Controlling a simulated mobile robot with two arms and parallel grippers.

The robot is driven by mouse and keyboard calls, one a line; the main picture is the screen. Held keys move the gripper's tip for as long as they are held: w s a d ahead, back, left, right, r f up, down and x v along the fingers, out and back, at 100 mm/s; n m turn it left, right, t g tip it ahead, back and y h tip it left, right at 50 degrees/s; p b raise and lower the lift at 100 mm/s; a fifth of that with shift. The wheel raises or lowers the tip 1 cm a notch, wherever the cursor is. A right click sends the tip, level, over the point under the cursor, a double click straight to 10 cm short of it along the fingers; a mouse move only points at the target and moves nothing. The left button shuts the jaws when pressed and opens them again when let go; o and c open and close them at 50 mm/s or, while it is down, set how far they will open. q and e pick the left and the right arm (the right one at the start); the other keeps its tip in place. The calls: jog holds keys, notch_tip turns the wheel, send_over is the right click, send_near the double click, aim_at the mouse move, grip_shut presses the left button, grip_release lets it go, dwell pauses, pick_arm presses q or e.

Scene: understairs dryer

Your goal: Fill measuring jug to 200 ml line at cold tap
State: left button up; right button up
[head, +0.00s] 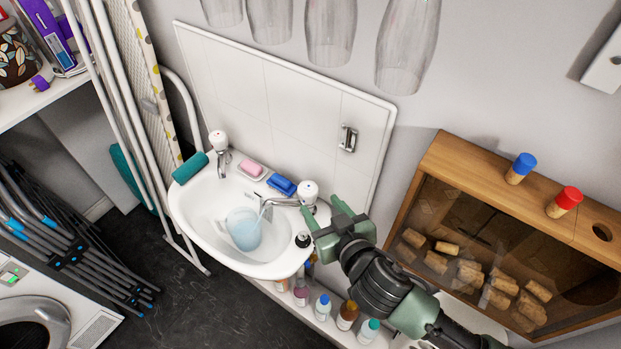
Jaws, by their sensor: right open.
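The measuring jug (243,229) is clear with a bluish tint and sits inside the white basin (195,222), below the spout of the right-hand tap (309,190). A thin pale stream seems to run from that spout to the jug. The jug's markings and water level are too small to read. The other tap (218,140) stands at the basin's back left. My right gripper (323,213) is open and empty, just right of the right-hand tap's knob. I cannot tell whether it touches the knob. My left gripper is not in view.
Pink soap (251,168), a blue sponge (281,184) and a rolled green cloth (190,168) lie on the basin rim. A black plug (303,240) is near my gripper. Several bottles (346,315) stand below. A wooden cork box (480,170) is at right.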

aim_at(310, 196)
jog(key=p+x, duration=0.1)
jog(key=x, duration=0.6)
jog(key=shift+a, duration=0.1)
jog(key=c, duration=1.1)
jog(key=shift+a+m+t+h+b, duration=0.25)
jog(key=shift+m+t+h+b, duration=0.05)
jog(key=shift+m+h+b, duration=0.85)
jog(key=shift+m+h, duration=0.15)
jog(key=shift+r+h, duration=0.1)
jog(key=shift+h, duration=0.2)
jog(key=shift+d, duration=0.1)
